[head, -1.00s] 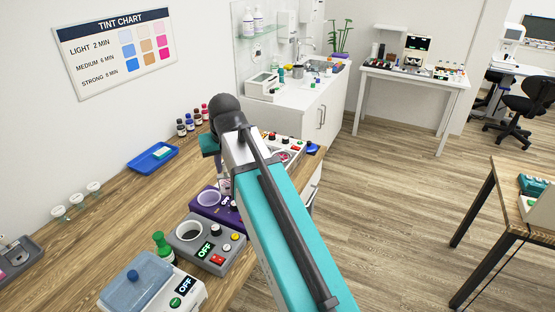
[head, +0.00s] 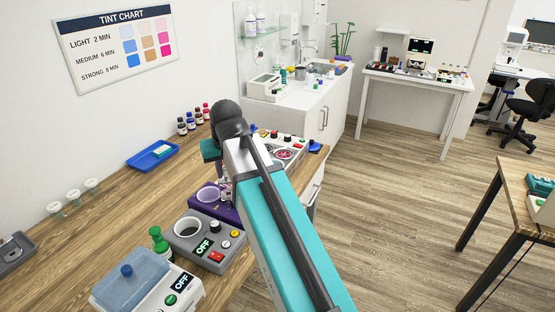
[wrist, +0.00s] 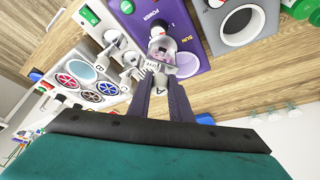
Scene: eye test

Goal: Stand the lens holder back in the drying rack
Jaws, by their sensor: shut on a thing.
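My gripper (wrist: 163,88) is shut on a pale lens holder (wrist: 158,78) marked A in the wrist view. A clear lens part shows just past the fingertips, over or in front of the purple unit (wrist: 146,22); I cannot tell whether it touches. White clip-like pieces (wrist: 113,40) marked B and C are left of it; I cannot tell whether they stand in the drying rack, which I cannot make out clearly.
On the wooden bench are a grey unit reading OFF (head: 187,228), a blue-lidded tank (head: 128,287), a green bottle (head: 160,243), a blue tray (head: 152,155), small glass cups (head: 74,195) and dye bottles (head: 191,122). A unit with coloured pots (wrist: 82,80) is close left of my gripper.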

